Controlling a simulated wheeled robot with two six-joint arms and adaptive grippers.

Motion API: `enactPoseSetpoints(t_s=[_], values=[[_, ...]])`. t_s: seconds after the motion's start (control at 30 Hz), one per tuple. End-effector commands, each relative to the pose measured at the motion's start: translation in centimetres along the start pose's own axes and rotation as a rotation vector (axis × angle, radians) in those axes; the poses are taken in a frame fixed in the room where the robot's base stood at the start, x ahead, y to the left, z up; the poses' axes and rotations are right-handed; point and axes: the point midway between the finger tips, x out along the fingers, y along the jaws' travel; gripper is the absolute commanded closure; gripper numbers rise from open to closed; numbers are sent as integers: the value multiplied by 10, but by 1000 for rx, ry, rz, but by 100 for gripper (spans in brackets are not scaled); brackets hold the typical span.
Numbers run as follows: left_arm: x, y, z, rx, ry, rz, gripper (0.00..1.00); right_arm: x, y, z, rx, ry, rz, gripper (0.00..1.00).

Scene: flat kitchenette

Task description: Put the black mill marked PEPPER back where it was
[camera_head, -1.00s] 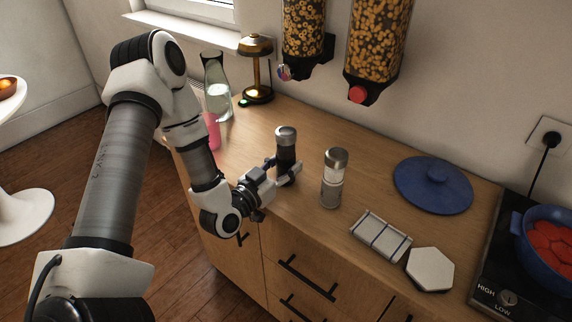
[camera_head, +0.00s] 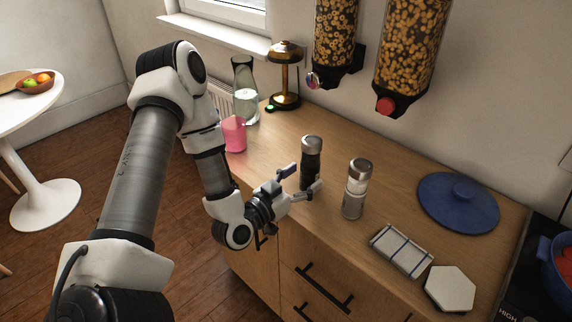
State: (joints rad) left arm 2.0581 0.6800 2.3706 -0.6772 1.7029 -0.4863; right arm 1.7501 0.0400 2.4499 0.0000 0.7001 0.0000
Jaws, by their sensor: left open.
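The black mill (camera_head: 311,166) with a silver cap stands upright on the wooden counter; no lettering on it can be read from here. My left gripper (camera_head: 303,180) is open, with its fingertips close to the lower part of the mill. One finger reaches behind or left of the mill and the other passes to its front right. I cannot tell whether either finger touches it. A second mill (camera_head: 354,192), clear and grey with a silver cap, stands upright to the right. My right gripper is not in view.
A pink cup (camera_head: 234,134), a glass carafe (camera_head: 245,95) and a brass lamp (camera_head: 285,80) stand at the back left. A folded cloth (camera_head: 401,250), a hexagonal coaster (camera_head: 450,289) and a blue lid (camera_head: 458,205) lie to the right. Cereal dispensers (camera_head: 408,55) hang above the counter.

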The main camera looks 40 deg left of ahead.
Motion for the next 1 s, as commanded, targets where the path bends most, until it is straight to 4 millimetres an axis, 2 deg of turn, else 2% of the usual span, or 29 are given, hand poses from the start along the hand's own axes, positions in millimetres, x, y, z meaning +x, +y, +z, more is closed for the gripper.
enactPoseSetpoints(t_s=[0.2,0.27,0.3,0.4,1.0], values=[[-58,-2,-1,-8,-3,-8,28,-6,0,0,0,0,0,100],[-70,-1,-1,-7,-2,-7,28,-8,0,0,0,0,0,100],[-76,-1,-5,-2,-5,-3,28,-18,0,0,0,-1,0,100],[-87,0,-4,0,-3,-1,28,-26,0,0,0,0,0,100],[-91,0,0,0,0,-1,28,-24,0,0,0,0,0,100]])
